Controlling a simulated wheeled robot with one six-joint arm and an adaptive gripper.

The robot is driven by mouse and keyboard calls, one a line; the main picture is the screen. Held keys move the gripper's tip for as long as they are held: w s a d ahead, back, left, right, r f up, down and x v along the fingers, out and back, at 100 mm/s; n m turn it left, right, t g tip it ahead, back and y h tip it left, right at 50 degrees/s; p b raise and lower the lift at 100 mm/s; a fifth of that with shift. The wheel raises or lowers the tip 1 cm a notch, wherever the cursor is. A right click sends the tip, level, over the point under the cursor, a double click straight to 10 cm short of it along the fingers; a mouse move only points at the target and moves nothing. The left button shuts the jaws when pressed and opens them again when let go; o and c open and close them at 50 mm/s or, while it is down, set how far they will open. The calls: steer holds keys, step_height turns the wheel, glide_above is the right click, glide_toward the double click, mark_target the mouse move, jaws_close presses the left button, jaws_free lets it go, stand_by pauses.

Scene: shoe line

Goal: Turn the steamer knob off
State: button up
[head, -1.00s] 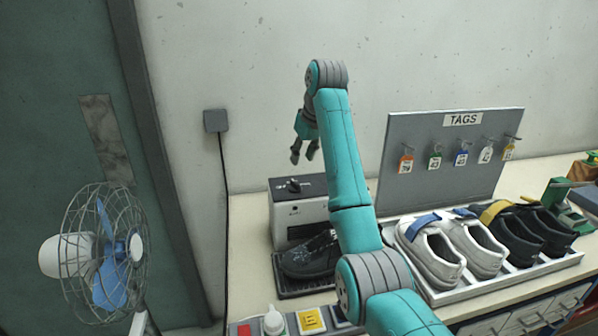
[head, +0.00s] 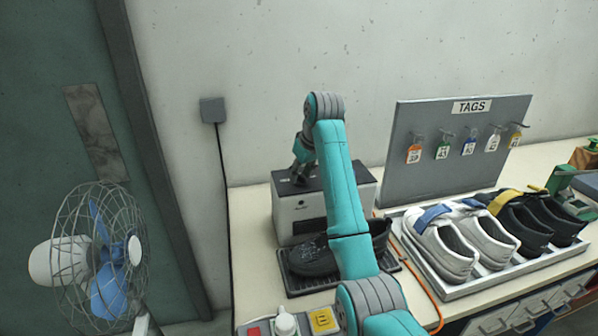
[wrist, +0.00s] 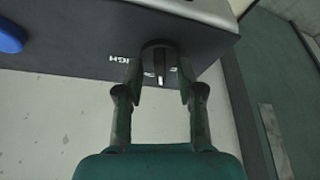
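The steamer (head: 301,213), a box with a dark top and pale front, stands on the bench against the wall. Its dark knob (wrist: 158,56) shows in the wrist view, with a light pointer bar and white lettering around it, partly hidden. My gripper (wrist: 161,88) is open, with one finger on each side of the knob. I cannot tell whether the fingers touch it. In the head view my gripper (head: 299,172) is low over the steamer's top and hides the knob.
A black shoe (head: 312,260) sits on a dark tray before the steamer. The tag board (head: 448,170) and a shoe tray (head: 470,287) with white and black shoes stand to the right. A caged fan (head: 98,258) stands at left. A blue part (wrist: 8,38) shows in the wrist view.

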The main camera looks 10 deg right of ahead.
jaws_close()
steer(key=shift+n, duration=0.4)
steer(key=shift+d+n+g+y, duration=0.1)
steer(key=shift+n+g+y, duration=0.3)
steer(key=shift+n, duration=0.6)
steer(key=shift+w+n+g+y, duration=0.1)
steer(key=shift+n+g+y, duration=0.25)
steer(key=shift+n, duration=0.95)
steer(key=shift+n+g+y, duration=0.25)
steer(key=shift+n+y, duration=0.2)
steer(key=shift+n, duration=0.85)
